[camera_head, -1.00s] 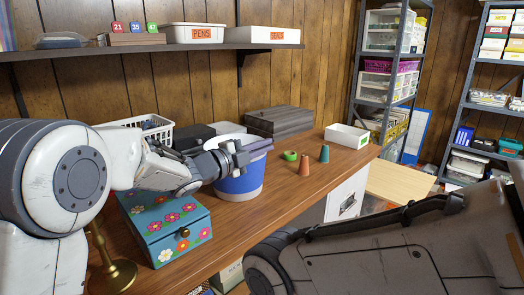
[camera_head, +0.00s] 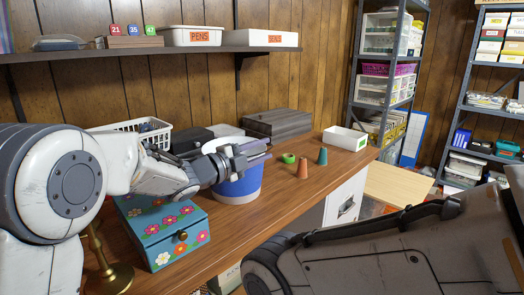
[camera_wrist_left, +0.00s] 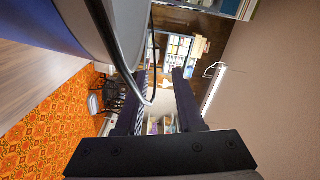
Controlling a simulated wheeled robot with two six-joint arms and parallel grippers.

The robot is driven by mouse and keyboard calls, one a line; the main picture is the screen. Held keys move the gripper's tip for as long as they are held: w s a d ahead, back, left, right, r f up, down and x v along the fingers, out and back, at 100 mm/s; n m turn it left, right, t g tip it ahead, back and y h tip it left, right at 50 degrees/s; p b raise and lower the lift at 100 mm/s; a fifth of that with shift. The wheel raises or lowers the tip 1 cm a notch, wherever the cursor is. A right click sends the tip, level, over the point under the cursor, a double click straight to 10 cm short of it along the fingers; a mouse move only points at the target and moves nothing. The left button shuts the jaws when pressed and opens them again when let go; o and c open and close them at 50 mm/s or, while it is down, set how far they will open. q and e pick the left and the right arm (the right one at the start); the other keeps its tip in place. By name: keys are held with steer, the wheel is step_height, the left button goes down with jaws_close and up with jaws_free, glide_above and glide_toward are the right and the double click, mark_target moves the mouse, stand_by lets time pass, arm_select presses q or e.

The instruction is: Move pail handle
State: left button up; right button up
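The blue pail (camera_head: 240,185) with a pale rim stands upright on the wooden bench. My left gripper (camera_head: 256,153) is at the pail's upper part in the head view and covers much of its rim. In the left wrist view, the pail's side (camera_wrist_left: 65,25) fills the upper left. Its thin metal handle (camera_wrist_left: 147,92) curves down into the gap between the two dark fingers of my left gripper (camera_wrist_left: 158,88). The fingers are apart, and I see no grip on the handle. My right gripper is out of view.
A flowered blue box (camera_head: 165,232) and a brass stand (camera_head: 107,268) are in front of the pail. Thread spools (camera_head: 303,168) stand to its right. A white basket (camera_head: 150,130) and a dark case (camera_head: 275,124) are behind. The bench right of the pail is partly clear.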

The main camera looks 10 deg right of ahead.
arm_select(q)
steer(key=v, duration=1)
steer(key=shift+p, duration=0.3)
steer(key=shift+s+a, duration=0.1)
steer(key=shift+s, duration=0.05)
